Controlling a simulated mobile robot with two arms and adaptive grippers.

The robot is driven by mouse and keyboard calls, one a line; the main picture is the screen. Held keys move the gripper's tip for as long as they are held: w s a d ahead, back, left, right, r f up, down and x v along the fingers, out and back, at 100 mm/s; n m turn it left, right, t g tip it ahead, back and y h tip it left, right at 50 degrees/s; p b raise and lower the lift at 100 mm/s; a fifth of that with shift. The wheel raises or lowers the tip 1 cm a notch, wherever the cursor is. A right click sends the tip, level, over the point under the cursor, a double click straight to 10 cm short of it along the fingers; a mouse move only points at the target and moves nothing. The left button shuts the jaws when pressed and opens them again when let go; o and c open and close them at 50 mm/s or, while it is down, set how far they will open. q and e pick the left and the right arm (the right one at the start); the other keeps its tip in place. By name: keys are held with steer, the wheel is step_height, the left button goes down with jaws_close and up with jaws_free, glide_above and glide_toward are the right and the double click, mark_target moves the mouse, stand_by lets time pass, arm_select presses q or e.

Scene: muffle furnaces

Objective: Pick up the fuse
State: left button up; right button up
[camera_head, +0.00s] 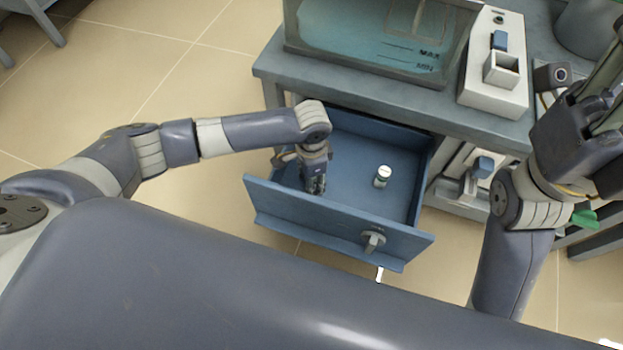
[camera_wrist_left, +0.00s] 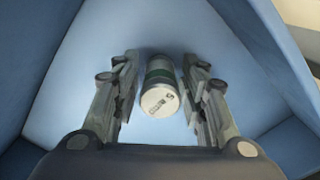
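A small white cylindrical fuse (camera_head: 382,176) with a dark band stands upright in the open blue drawer (camera_head: 345,213) in the head view. My left gripper (camera_head: 316,186) points down into the drawer, left of that fuse and apart from it. In the left wrist view, a fuse (camera_wrist_left: 160,88) with a green band and a marked pale end lies between the open fingers of my left gripper (camera_wrist_left: 160,100), with narrow gaps on both sides. It appears to be another fuse, hidden by the gripper in the head view. My right gripper (camera_head: 600,95) is raised at the right edge, partly cut off.
The drawer's front panel has a grey knob (camera_head: 373,241). A grey table (camera_head: 405,98) above the drawer holds a clear tank (camera_head: 375,40) and a white device (camera_head: 497,80).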

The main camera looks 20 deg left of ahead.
arm_select(q)
steer(key=c, duration=0.6)
steer(key=shift+r, duration=0.15)
